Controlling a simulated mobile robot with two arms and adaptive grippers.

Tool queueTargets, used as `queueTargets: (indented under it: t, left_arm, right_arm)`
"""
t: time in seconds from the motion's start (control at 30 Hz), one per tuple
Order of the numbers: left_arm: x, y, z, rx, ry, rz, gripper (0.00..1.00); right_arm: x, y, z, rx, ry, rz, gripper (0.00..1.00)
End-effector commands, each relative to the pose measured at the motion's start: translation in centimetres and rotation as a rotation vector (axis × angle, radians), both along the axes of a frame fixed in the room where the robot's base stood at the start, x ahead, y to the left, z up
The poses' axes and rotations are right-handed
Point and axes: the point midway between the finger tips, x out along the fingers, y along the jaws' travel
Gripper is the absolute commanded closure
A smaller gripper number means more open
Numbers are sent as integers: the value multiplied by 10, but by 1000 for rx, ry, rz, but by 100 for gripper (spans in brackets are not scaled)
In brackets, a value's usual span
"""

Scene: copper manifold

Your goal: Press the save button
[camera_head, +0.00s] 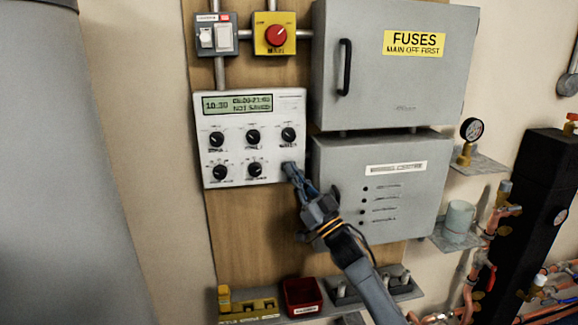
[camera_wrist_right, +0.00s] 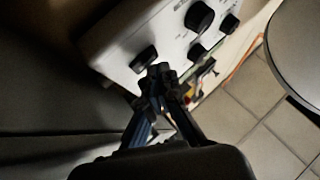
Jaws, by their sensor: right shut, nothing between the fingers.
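The white control panel (camera_head: 253,137) hangs on the wooden board, with several black knobs and a green display (camera_head: 237,103) reading "10:30" and "NOT SAVED". My right gripper (camera_head: 289,168) is shut and empty, its fingertips at the panel's lower right corner. The fingertips cover that spot, and I see no save button there. In the right wrist view the shut fingertips (camera_wrist_right: 159,78) are close to the panel face (camera_wrist_right: 150,28), near a black knob (camera_wrist_right: 144,60). I cannot tell whether they touch it. My left gripper is not in view.
The grey fuse box (camera_head: 393,85) and a grey wiring box (camera_head: 345,190) stand right of the panel. A red main switch (camera_head: 277,36) is above. A shelf below holds a red bin (camera_head: 303,294) and a yellow holder (camera_head: 248,308). Copper pipes run at the right.

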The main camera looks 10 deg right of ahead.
Motion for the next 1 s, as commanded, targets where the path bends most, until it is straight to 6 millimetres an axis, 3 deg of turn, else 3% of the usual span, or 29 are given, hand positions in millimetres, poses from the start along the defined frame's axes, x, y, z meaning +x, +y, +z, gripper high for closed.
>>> queueTargets:
  t: [0.03, 0.5, 1.0]
  left_arm:
    - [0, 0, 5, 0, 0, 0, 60]
    - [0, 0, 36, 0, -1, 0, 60]
    - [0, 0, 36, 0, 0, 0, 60]
  right_arm:
    - [-2, -1, 7, 1, -8, -2, 100]
    - [-46, 0, 3, 1, -2, 1, 100]
    - [-49, 1, 0, -1, -1, 2, 100]
